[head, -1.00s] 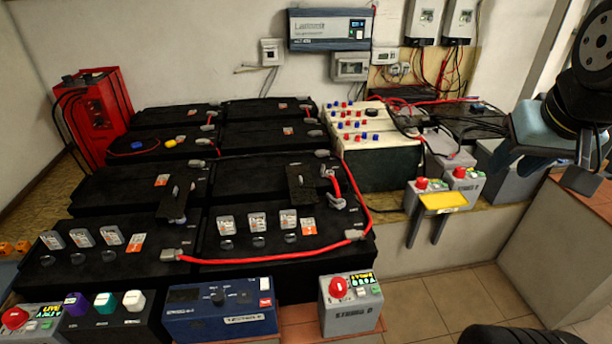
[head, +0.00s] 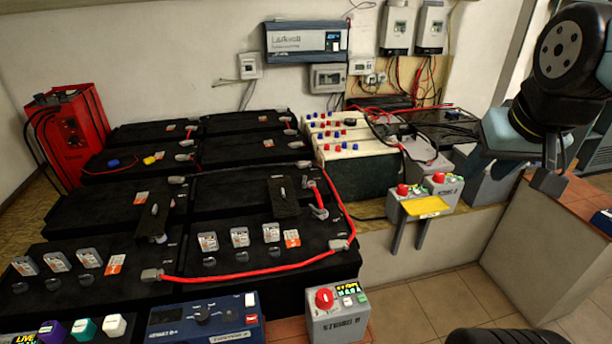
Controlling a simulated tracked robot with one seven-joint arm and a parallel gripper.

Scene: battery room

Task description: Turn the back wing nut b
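Two black plates with a small silver wing-nut-like piece lie on the black batteries. One such wing nut (head: 283,191) is on the right plate, farther back, and another wing nut (head: 154,222) is on the left plate, nearer. I see no letter that tells which one is b. My gripper (head: 551,182) is at the right edge, in front of the wall and well to the right of both nuts, touching neither. Its dark end points down, and its fingers are too small and dark to tell open from shut.
A red cable (head: 250,274) loops over the front batteries. Control boxes, including a blue one (head: 203,318) and a grey one with a red button (head: 337,312), line the front. A yellow-topped bracket (head: 426,207) juts out before the ledge. Tiled floor (head: 455,290) is clear.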

